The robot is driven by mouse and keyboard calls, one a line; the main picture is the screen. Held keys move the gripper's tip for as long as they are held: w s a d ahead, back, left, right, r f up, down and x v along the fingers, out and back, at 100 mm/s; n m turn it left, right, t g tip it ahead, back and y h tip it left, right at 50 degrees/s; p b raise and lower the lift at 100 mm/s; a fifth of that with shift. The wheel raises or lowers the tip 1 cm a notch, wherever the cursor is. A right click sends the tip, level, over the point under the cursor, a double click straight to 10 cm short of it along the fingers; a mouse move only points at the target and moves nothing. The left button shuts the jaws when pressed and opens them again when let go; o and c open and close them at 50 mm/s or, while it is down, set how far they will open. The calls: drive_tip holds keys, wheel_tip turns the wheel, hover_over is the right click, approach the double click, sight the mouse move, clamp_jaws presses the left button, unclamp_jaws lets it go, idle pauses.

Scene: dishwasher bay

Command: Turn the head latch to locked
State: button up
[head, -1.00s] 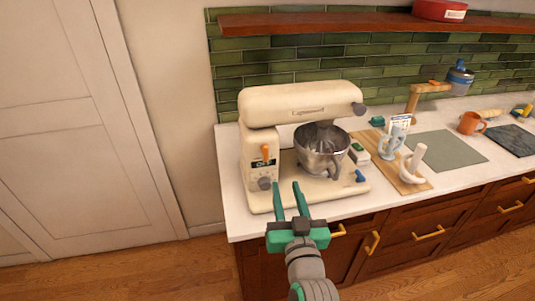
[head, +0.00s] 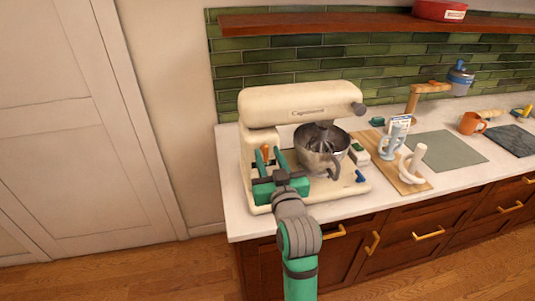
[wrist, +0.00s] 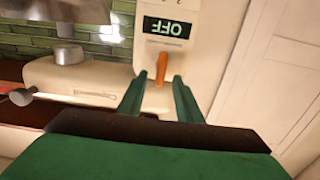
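The cream stand mixer (head: 285,106) stands on the counter with its head level above a steel bowl (head: 318,150). An upright orange lever (head: 265,151) is on its column; it also shows in the wrist view (wrist: 162,66), beside a display (wrist: 166,27) reading OFF, upside down there. A blue knob (head: 360,176) is on the base's right side. No label shows which control is the head latch. My gripper (head: 269,153) is open at the column, its fingers either side of the orange lever in the wrist view; contact cannot be told. It hides the column's lower front.
Right of the mixer are a wooden board (head: 408,182) with pale blue and white items, a grey-green mat (head: 447,148) and an orange mug (head: 471,123). A wooden shelf (head: 330,22) runs above. The floor left of the counter is clear.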

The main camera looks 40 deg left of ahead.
drive_tip(key=shift+w+a, duration=0.45)
drive_tip(key=shift+a, duration=0.05)
clamp_jaws()
